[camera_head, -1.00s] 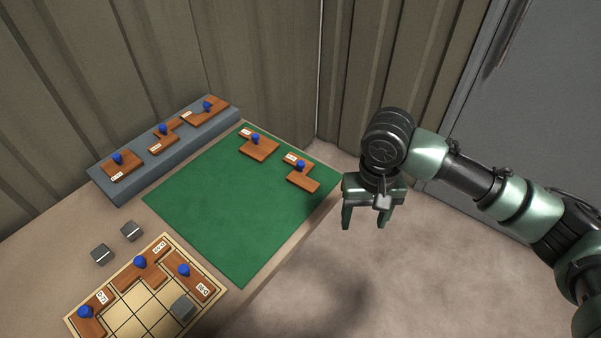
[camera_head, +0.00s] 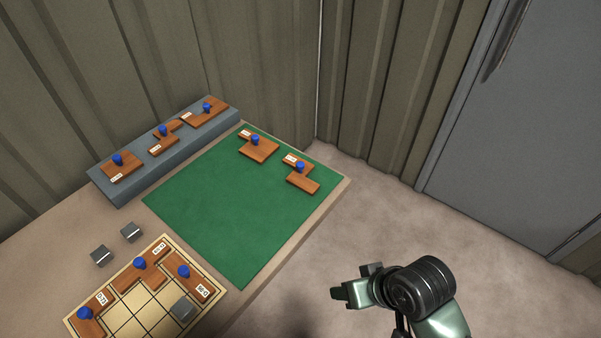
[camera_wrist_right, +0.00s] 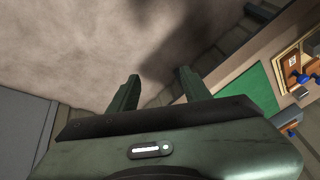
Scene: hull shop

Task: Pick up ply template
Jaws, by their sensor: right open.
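Several brown ply templates with blue knobs and white labels are in the head view. Two lie on the green mat (camera_head: 215,205): one template (camera_head: 259,150) near its far corner and a stepped template (camera_head: 303,183) near its right edge. Three more, including a left one (camera_head: 127,170), sit on the grey ledge (camera_head: 140,180). Others, including a corner template (camera_head: 205,288), lie on the gridded board (camera_head: 135,318). My right gripper (camera_head: 343,292) is off the table's right side, apart from every template. Its two fingers are spread and empty in the wrist view (camera_wrist_right: 155,90). My left gripper is out of view.
Corrugated walls (camera_head: 260,60) rise behind. A grey door (camera_head: 520,130) is at right. Open floor (camera_head: 390,220) lies right of the table.

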